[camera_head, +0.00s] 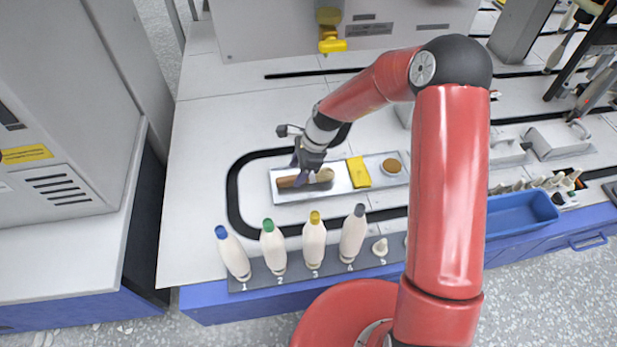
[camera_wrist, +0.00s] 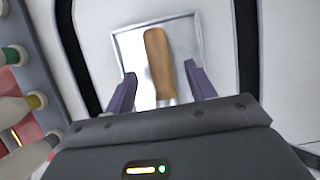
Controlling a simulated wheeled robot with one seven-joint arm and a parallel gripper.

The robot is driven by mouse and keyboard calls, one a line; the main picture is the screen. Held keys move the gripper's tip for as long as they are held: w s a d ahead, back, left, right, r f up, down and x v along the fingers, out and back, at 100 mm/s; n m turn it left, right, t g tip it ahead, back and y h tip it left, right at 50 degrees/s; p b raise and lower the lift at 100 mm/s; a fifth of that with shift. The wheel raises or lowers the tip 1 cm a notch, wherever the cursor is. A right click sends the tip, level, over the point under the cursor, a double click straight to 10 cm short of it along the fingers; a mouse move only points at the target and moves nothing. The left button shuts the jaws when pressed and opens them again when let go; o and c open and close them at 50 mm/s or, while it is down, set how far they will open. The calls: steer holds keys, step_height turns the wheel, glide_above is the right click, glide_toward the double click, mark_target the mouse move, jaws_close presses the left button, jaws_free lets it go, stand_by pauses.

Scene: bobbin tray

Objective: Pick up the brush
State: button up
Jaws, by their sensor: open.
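The brush lies in a shallow metal tray (camera_head: 340,192) on the white table. Its brown wooden handle (camera_head: 288,182) points left, and a pale part of it shows to the right of my gripper. In the wrist view the brown handle (camera_wrist: 157,58) points away from me between the fingers, and its near end is hidden behind the gripper body. My gripper (camera_head: 303,172) is just above the brush; its dark purple fingers (camera_wrist: 160,90) are apart, one on each side of the brush, with gaps between them and it.
Several white bobbins with coloured tips (camera_head: 313,240) stand in a grey numbered rack in front. A blue bin (camera_head: 522,214) is at the right. The table left of the tray is clear.

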mark_target(293, 177)
steer(key=x, duration=0.3)
steer(key=shift+a+f, duration=0.1)
steer(key=shift+f, duration=0.05)
steer(key=c, duration=1.1)
steer(key=shift+o, duration=0.2)
